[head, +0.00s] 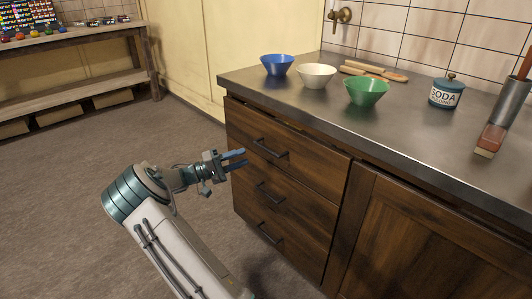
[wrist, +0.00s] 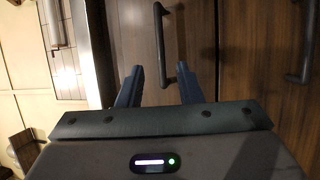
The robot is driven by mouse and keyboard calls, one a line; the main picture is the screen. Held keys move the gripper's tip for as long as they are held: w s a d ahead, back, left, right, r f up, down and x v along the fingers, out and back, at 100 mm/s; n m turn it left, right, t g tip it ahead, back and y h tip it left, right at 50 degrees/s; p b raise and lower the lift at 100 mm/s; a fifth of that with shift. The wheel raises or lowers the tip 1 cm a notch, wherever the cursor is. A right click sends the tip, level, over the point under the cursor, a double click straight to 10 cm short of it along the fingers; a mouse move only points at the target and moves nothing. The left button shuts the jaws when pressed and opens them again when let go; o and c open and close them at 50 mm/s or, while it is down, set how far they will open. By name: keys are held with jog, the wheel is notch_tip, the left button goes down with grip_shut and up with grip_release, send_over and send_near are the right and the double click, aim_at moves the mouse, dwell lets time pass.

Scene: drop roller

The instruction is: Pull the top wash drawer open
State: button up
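The top wash drawer (head: 290,165) is the uppermost of three dark wood drawers under the counter, and its front looks flush with the cabinet. Its dark bar handle (head: 270,149) runs across the front. My gripper (head: 238,160) is to the left of the handle, pointing toward the drawer front, with its two blue fingers apart and nothing between them. In the wrist view the open fingers (wrist: 158,85) point toward a dark bar handle (wrist: 165,45), which lies ahead and slightly to the right of their middle. I cannot tell the exact gap to it.
The middle drawer handle (head: 268,193) and bottom drawer handle (head: 269,233) stick out below. The grey counter (head: 330,105) overhangs above and carries a blue bowl (head: 277,65), a white bowl (head: 316,76), a green bowl (head: 365,91) and a soda jar (head: 446,92).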

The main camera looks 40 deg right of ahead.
aim_at(266, 148)
jog(key=b+x, duration=0.2)
jog(key=x, duration=0.7)
jog(key=shift+s+d, duration=0.15)
jog(key=shift+d, duration=0.2)
grip_shut()
